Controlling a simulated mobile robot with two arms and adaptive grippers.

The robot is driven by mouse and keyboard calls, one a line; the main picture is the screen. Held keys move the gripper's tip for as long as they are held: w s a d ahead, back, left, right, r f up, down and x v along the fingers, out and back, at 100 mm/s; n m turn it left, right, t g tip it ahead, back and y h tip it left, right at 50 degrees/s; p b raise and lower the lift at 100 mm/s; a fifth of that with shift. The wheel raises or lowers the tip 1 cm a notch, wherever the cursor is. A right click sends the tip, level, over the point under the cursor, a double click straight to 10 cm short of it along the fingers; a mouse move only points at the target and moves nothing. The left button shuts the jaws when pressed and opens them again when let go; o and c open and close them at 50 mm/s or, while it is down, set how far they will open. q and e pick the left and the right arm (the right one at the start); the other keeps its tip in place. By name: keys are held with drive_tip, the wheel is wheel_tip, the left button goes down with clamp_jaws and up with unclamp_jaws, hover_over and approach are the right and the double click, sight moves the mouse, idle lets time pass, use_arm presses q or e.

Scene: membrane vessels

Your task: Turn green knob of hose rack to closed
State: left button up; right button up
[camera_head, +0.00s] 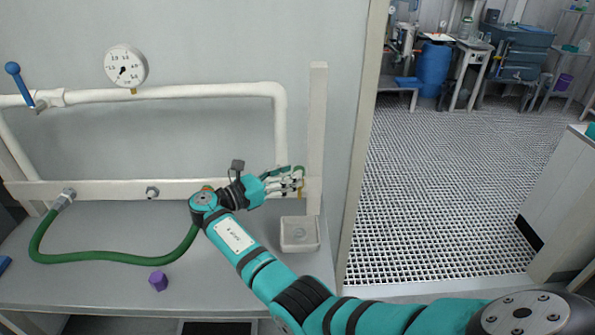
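The hose rack is a white rail (108,190) with white pipes against the wall above a grey bench. A small green knob (299,169) shows at the rack's right end, mostly hidden behind my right gripper. My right gripper (300,182) reaches in from the lower right, with its fingertips at the knob beside the white post. The fingers overlap the knob in view; whether they touch or grip it cannot be told. A brass-coloured fitting shows just below the fingertips. My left gripper is not in view.
A green hose (105,257) runs from the rack's left fitting towards my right wrist. A blue lever (17,80) and a gauge (125,66) sit on the upper pipe. A purple cap (158,281) and a pale box (300,248) are on the bench. Open grated floor lies right.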

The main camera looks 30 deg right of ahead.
drive_tip(key=a, duration=0.8)
drive_tip(key=shift+a, duration=0.3)
drive_tip(key=shift+s, duration=0.1)
